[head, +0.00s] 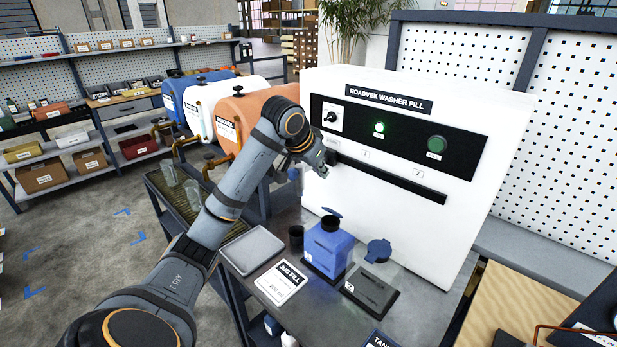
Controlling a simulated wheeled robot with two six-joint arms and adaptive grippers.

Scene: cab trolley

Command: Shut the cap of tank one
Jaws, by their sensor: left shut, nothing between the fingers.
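A blue tank (328,250) stands on the metal bench before the white machine. Its dark round neck (331,223) shows on top, with a small blue cap (331,211) raised at the back of it, so it looks open. A clear-grey tank (375,286) stands to its right with a round blue cap (378,250) at its top; I cannot tell whether that cap is seated. The tank numbers are too small to read surely. My left gripper (327,164) is shut and empty, close to the machine's front, above and apart from both tanks. My right gripper is not in view.
The washer fill machine (421,92) has a knob (332,117), a lit green lamp (379,128) and a green button (437,144).

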